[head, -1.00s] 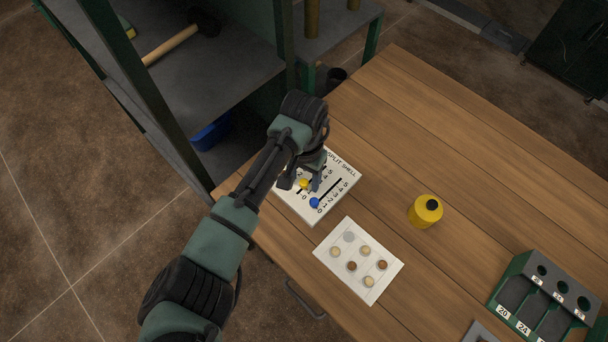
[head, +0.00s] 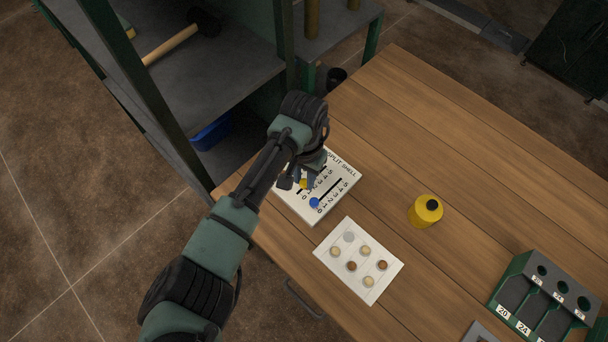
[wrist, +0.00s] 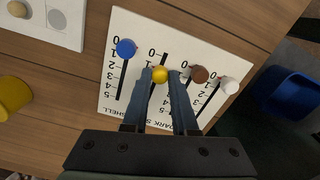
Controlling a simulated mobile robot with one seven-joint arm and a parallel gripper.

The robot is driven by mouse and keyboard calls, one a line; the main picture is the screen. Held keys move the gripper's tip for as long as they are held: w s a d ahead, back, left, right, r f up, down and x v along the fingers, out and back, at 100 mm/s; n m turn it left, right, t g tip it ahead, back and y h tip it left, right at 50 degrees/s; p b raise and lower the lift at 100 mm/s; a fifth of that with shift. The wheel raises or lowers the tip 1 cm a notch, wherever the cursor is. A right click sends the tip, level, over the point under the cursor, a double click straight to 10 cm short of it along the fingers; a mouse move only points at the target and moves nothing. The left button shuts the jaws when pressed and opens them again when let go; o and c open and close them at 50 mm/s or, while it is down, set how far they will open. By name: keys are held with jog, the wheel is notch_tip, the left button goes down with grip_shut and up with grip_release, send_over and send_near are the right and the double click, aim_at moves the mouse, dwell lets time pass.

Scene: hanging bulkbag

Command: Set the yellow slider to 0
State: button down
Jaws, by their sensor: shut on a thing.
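The white slider board (head: 334,207) lies on the wooden table near its left corner, with several sliders on scales from 0 to 5. The yellow slider (wrist: 160,74) shows between my fingertips in the wrist view, a little below the 0 end of its slot. My gripper (wrist: 160,77) is shut on the yellow slider. In the head view the yellow slider (head: 304,184) is partly covered by my gripper (head: 305,182). The blue slider (wrist: 125,48) is at about 0, left of it in the wrist view. The brown slider (wrist: 199,74) and white slider (wrist: 228,85) are to its right.
A white card with round pieces (head: 358,262) lies beside the board. A yellow bottle (head: 425,211) stands farther right, and a green numbered rack (head: 541,299) is at the right. A shelf with a blue bin (head: 211,132) stands beyond the table's left edge.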

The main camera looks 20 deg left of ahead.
jog(key=shift+r, duration=0.15)
dwell(0.6)
jog(key=p, duration=0.2)
jog(key=shift+s+r+p, duration=0.2)
jog(key=shift+s+p, duration=0.1)
jog(key=shift+s, duration=0.05)
jog(key=shift+s+a+f+p, duration=0.1)
jog(key=shift+s+a+p, duration=0.15)
jog(key=shift+s+p, duration=0.4)
jog(key=shift+a+f, duration=0.15)
jog(key=shift+f, duration=0.1)
jog(key=c, duration=0.7)
grip_release()
jog(key=shift+s, duration=0.1)
